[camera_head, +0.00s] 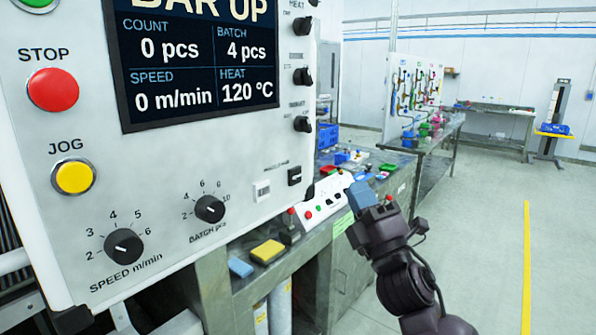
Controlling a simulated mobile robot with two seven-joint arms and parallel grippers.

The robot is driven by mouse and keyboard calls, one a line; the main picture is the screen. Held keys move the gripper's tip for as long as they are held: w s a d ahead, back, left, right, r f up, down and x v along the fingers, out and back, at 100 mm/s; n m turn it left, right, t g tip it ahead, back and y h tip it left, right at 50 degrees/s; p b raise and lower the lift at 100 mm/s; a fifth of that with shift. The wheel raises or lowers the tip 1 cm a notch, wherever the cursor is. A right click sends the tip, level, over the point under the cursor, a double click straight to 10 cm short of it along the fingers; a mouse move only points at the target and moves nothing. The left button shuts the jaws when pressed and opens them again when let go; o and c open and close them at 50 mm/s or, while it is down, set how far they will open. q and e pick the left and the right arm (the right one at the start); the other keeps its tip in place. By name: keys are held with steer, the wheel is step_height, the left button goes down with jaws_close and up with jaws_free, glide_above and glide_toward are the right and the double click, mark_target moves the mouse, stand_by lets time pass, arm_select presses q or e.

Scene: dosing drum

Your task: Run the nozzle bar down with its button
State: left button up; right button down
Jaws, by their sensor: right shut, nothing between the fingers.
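The white control panel (235,135) fills the left of the view. Its dark screen (195,60) reads BAR UP, with 0 pcs, 4 pcs, 0 m/min and 120 °C below. My left gripper is not in view.
The panel also has a red STOP button (52,89), a yellow JOG button (74,177), speed (123,247) and batch (209,209) dials and several black knobs. A workbench (215,290) with a yellow sponge (267,251) stands below. The floor at right is clear.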

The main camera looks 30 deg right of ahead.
mark_target(295, 176)
steer(key=w+a+n+b, duration=0.1)
steer(key=w+a, duration=0.3)
steer(key=w, duration=0.4)
steer(key=shift+n+y, duration=0.3)
stand_by(0.6)
steer(key=shift+s+r, duration=0.1)
stand_by(0.5)
stand_by(0.9)
steer(key=shift+w, duration=0.2)
stand_by(0.3)
steer(key=shift+w+a, duration=0.1)
steer(key=shift+w, duration=0.15)
